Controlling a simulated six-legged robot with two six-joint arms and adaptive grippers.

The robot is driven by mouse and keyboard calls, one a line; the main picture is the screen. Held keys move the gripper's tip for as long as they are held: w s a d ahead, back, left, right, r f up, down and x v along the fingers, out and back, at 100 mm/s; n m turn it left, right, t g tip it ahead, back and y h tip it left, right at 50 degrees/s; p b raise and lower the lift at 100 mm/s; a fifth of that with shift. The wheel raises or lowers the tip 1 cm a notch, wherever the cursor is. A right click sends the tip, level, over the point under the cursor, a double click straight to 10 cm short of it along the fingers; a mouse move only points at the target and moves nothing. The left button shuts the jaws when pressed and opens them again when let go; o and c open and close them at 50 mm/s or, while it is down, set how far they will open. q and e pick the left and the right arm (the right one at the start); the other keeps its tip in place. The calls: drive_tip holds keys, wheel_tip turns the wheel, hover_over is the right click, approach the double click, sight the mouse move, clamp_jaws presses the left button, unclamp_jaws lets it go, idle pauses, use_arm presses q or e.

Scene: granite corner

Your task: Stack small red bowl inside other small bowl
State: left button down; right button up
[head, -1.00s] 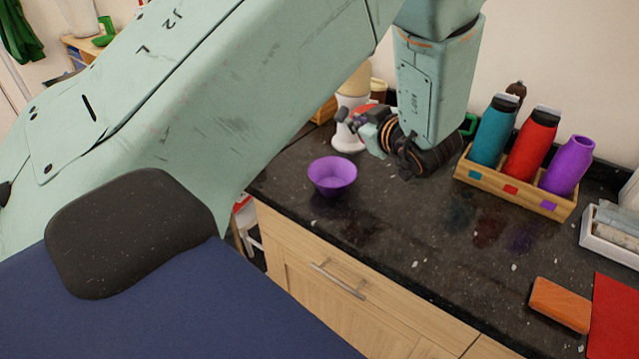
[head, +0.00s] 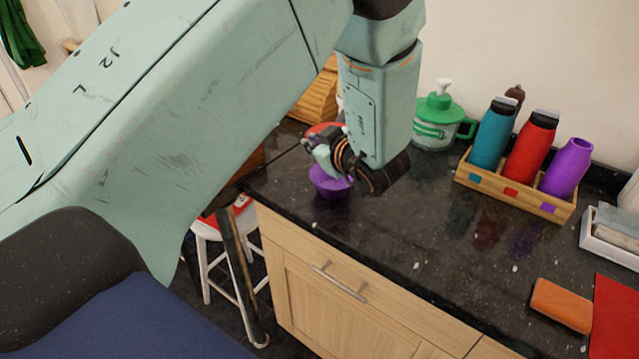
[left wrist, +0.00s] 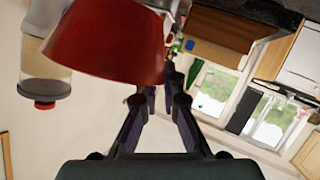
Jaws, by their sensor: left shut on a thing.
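My left gripper (head: 322,150) is shut on the small red bowl (head: 326,128), which shows only as a red sliver behind the gripper in the head view. In the left wrist view the red bowl (left wrist: 108,42) is large at the upper left, at the tips of the two fingers (left wrist: 174,80). The purple bowl (head: 328,186) stands on the dark counter, partly hidden by the gripper. The gripper and red bowl appear above or just behind the purple bowl; the exact gap cannot be told. My right gripper is not in view.
A wooden rack (head: 512,188) with teal, red and purple bottles stands to the right. A green-lidded jar (head: 436,122) is at the back. An orange block (head: 561,304) lies at the lower right. The counter's front edge is close to the purple bowl.

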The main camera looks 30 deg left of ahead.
sight(317, 184)
use_arm(q)
drive_tip(key=f, duration=0.3)
drive_tip(key=shift+s+d, duration=0.1)
drive_tip(key=shift+d, duration=0.15)
drive_tip(key=shift+d+f, duration=0.25)
drive_tip(key=shift+f, duration=0.45)
drive_tip(key=f, duration=0.2)
drive_tip(key=shift+w+a+f, duration=0.2)
drive_tip(key=shift+f, duration=0.15)
drive_tip(key=shift+s+a+f, duration=0.1)
drive_tip(key=shift+a+f, duration=0.05)
drive_tip(key=shift+f, duration=0.35)
drive_tip(key=shift+d+r, duration=0.15)
drive_tip(key=shift+d, duration=0.05)
drive_tip(key=c, duration=2)
unclamp_jaws()
drive_tip(key=o, duration=0.5)
drive_tip(key=shift+a, duration=0.15)
drive_tip(key=shift+d, duration=0.2)
